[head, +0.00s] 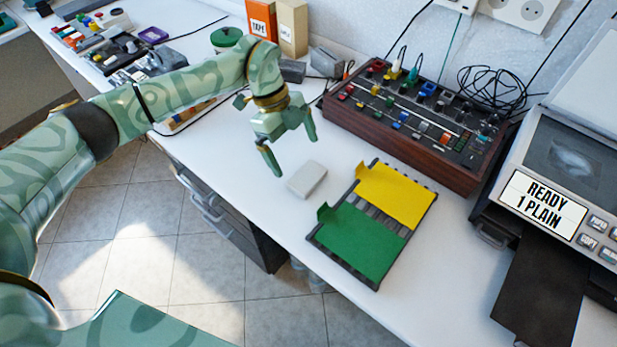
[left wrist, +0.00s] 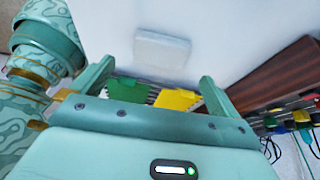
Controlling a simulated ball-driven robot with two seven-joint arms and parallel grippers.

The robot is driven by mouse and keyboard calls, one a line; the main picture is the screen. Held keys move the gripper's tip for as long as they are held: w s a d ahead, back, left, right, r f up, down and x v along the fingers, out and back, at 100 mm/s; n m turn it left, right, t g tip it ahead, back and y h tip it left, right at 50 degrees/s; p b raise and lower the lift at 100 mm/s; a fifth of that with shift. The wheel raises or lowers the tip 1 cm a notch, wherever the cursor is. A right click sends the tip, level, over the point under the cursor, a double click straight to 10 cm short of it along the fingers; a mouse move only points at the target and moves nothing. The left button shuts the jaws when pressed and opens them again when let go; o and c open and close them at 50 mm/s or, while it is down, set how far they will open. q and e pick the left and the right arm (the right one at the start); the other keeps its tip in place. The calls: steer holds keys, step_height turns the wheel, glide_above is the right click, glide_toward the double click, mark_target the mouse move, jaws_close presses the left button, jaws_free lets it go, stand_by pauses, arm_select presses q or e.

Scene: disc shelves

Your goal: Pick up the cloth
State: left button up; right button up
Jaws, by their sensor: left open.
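The cloth (head: 307,179) looks like a small, flat, whitish folded block lying on the white table. It also shows in the left wrist view (left wrist: 162,50), beyond the fingertips. My left gripper (head: 290,147) is open and empty, held above the table just behind and to the left of the cloth in the head view. Its two fingers stand wide apart in the left wrist view (left wrist: 156,74). The gripper does not appear to touch the cloth. My right gripper is not in view.
A rack with a green panel (head: 358,243) and a yellow panel (head: 397,195) lies right of the cloth. A wood-sided mixer console (head: 410,125) stands behind it. A copier (head: 560,170) is at far right. Boxes (head: 292,27) stand at the back. Bare table surrounds the cloth.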

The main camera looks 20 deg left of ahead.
mark_target(307, 176)
arm_select(q)
steer(key=shift+x, duration=0.9)
steer(key=b+x, duration=0.3)
steer(key=x, duration=0.2)
steer(key=shift+d+f, duration=0.1)
steer(key=shift+d, duration=0.1)
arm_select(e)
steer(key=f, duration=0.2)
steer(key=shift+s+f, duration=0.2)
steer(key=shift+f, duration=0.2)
arm_select(q)
steer(key=c, duration=0.9)
